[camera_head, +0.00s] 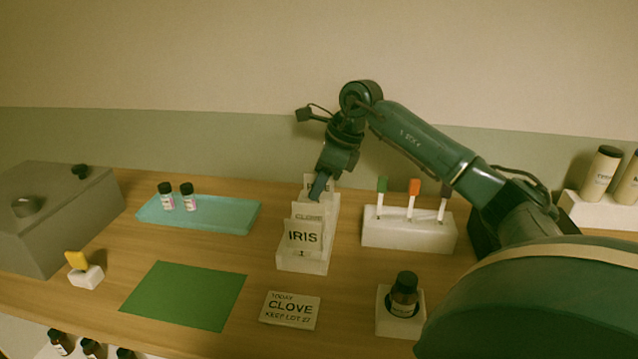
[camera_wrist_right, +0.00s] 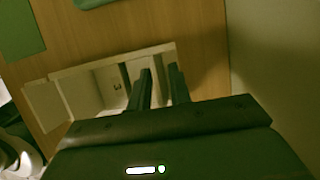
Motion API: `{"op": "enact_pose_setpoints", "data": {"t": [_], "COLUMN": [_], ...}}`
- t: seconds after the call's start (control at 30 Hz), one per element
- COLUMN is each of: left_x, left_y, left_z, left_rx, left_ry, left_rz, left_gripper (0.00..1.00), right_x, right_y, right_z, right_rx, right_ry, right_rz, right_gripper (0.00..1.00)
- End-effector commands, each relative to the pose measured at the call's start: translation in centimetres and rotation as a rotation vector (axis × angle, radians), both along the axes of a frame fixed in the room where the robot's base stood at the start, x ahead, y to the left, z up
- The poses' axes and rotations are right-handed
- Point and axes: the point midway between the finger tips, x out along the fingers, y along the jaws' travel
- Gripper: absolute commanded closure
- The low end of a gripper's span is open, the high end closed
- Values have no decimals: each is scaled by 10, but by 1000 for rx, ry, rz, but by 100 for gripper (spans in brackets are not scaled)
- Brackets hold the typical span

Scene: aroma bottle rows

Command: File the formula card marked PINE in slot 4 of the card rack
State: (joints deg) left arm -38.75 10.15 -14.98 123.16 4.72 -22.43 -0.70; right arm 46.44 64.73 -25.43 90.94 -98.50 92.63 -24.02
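The pale card rack (camera_head: 304,262) stands mid-table, running away from me. The IRIS card (camera_head: 303,236) is upright in its front slot, marked 1. Behind it stands a card that seems to read CLOVE (camera_head: 309,217). At the rack's far end is an upright card (camera_head: 322,180), probably PINE, its lettering partly covered by my right gripper (camera_head: 317,190). In the right wrist view the right gripper's fingers (camera_wrist_right: 159,82) are apart over the rack's far end, past a slot marked 3 (camera_wrist_right: 117,87). I cannot make out a card clamped between them. My left gripper is out of view.
A white block with colored-tip sticks (camera_head: 408,235) stands right of the rack. A CLOVE sign (camera_head: 290,309) and a dark bottle in a holder (camera_head: 404,294) are in front. A green mat (camera_head: 184,295) and blue tray (camera_head: 230,217) with two bottles lie left.

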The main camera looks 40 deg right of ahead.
Motion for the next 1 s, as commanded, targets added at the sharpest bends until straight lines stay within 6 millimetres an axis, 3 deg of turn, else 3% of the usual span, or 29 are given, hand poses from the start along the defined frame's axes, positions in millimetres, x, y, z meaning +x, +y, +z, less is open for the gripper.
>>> {"op": "enact_pose_setpoints", "data": {"t": [0.27,0.43,0.8,1.0], "left_x": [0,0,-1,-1], "left_y": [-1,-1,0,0], "left_z": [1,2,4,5], "left_rx": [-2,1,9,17], "left_ry": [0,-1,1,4], "left_rz": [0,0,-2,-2], "left_gripper": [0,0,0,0], "right_x": [0,-2,-24,-33], "right_y": [0,-2,-21,-27], "right_z": [0,12,83,108], "right_rx": [0,0,-1,1], "right_ry": [0,-4,-4,-2], "right_rz": [0,-1,-2,0], "right_gripper": [75,75,75,75]}}
